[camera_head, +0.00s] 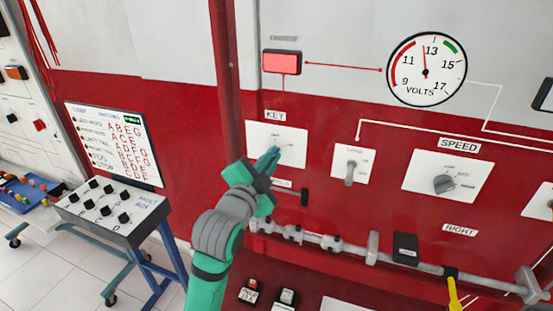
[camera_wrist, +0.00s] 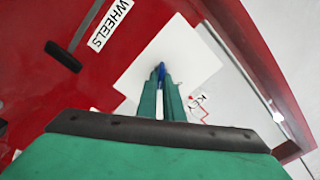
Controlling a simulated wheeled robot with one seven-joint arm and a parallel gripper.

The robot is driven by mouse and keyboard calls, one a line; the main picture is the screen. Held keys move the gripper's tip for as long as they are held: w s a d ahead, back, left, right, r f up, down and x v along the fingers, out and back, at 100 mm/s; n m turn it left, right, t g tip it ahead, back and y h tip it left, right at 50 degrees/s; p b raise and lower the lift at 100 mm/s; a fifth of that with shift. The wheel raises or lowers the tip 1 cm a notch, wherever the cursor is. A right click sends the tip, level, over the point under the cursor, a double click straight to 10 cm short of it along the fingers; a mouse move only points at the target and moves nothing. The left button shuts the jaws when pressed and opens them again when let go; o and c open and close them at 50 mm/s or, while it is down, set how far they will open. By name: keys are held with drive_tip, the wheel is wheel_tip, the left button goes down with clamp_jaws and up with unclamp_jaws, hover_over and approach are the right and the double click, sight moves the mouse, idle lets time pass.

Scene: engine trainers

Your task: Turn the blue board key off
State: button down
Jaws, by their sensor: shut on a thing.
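The white key plate (camera_head: 290,135) sits on the red panel under the KEY label (camera_head: 275,115). In the wrist view the plate (camera_wrist: 190,45) appears tilted, with a small blue key (camera_wrist: 161,71) at its middle. My gripper (camera_head: 269,160) reaches up to this plate from below. In the wrist view the fingers of my gripper (camera_wrist: 160,84) are shut on the blue key, one on either side. In the head view the fingers hide the key, and its turn position cannot be read.
A red lamp (camera_head: 282,62) and volts gauge (camera_head: 426,69) are above. A toggle switch (camera_head: 350,172) and speed knob (camera_head: 444,183) are to the right. A dark handle (camera_head: 304,197) and grey rail (camera_head: 330,243) lie below. A fault box (camera_head: 112,212) stands left.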

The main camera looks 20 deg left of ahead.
drive_tip(key=shift+w+a+f+n, duration=0.1)
drive_tip(key=shift+a+n, duration=0.05)
drive_tip(key=shift+n, duration=2.6)
drive_tip(key=shift+w+a+f+n, duration=0.1)
drive_tip(key=shift+n, duration=2.65)
drive_tip(key=shift+s, duration=0.1)
drive_tip(key=shift+s+a+r, duration=0.1)
drive_tip(key=shift+a, duration=0.05)
drive_tip(key=c, duration=1.9)
unclamp_jaws()
drive_tip(key=shift+s, duration=0.1)
